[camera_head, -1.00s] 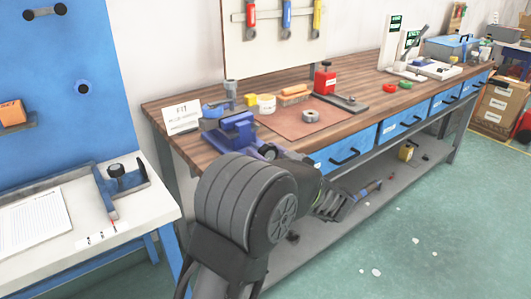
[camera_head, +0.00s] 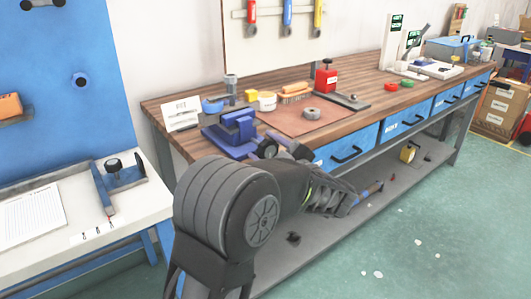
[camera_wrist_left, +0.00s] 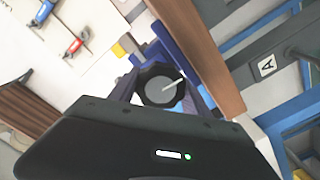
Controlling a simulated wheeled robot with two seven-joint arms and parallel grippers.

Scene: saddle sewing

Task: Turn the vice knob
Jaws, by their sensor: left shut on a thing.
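The blue vice (camera_head: 232,132) stands at the near left corner of the wooden workbench. Its dark round knob (camera_head: 266,149) faces the front edge. In the left wrist view the black knob (camera_wrist_left: 160,88) shows a grey face with a white line slanting up to the right. My left gripper (camera_head: 275,147) is at the knob, shut on it, with its fingers (camera_wrist_left: 166,92) on either side. The fingertips are small and partly hidden in the head view. My right gripper is not in view.
A brown mat (camera_head: 300,122) with a grey ring (camera_head: 311,114) lies right of the vice. A white card (camera_head: 181,113) and a red-topped device (camera_head: 325,78) also stand on the workbench (camera_head: 375,88). A white side table (camera_head: 140,205) is at left.

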